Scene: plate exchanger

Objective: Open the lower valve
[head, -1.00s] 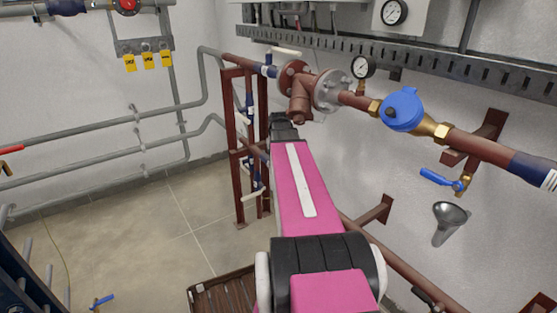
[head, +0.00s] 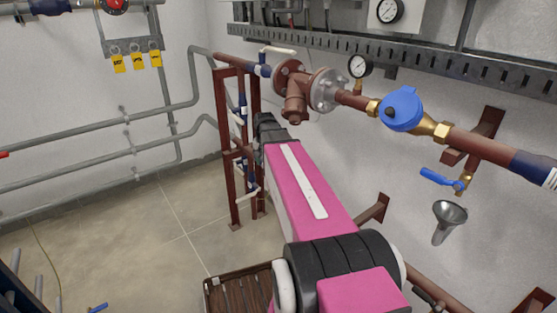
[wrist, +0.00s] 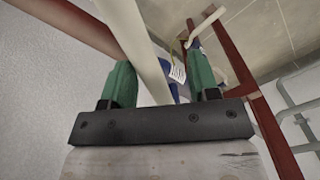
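A rust-red pipe frame (head: 233,160) stands by the back wall in the head view. Valves with blue bodies and cream lever handles sit on it. The lowest cream handle (head: 248,194) is near the bottom, with a blue part (head: 251,171) just above it. My gripper (wrist: 160,78) is hidden behind my pink arm in the head view. In the wrist view its two green fingers are apart. A long cream bar (wrist: 142,45) runs between them, nearer the left finger; contact cannot be told. Beyond are blue parts (wrist: 168,80) and a second cream handle (wrist: 209,28).
A red pipe (wrist: 68,28) crosses the upper left of the wrist view, and a red post (wrist: 270,130) stands at right. A slatted brown bench (head: 240,291) is below my arm. Floor left of the frame (head: 150,220) is clear.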

